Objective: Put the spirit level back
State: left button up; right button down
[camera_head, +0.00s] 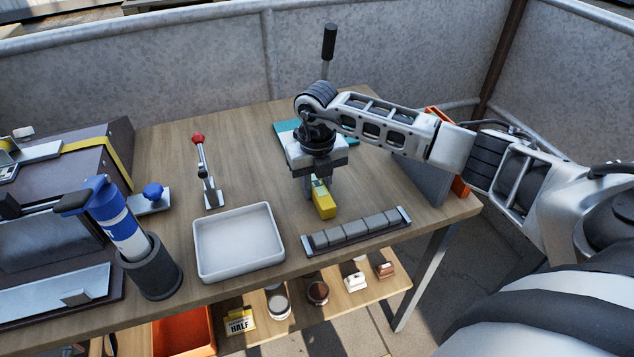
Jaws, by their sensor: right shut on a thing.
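The yellow spirit level (323,204) is in the middle of the table in the head view. My right gripper (319,188) points down from above and is shut on its upper part. The level's lower end stands out below the fingers; I cannot tell whether it touches the table. A teal mat or plate (287,128) lies behind, partly hidden by my right gripper. My left gripper is not in view.
A white tray (238,243) and a dark rack with several grey blocks (355,230) lie at the front. A red-knobbed lever (207,172) stands left, beyond a blue-and-white cylinder in a dark holder (150,268). An orange panel (460,187) is at the right edge.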

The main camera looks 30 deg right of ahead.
aim_at(317, 184)
jog(key=shift+f, duration=0.15)
jog(key=c, duration=1.1)
grip_release()
jog(key=shift+r, duration=0.4)
notch_tip(317, 184, up, 12)
jog(key=shift+f, duration=0.2)
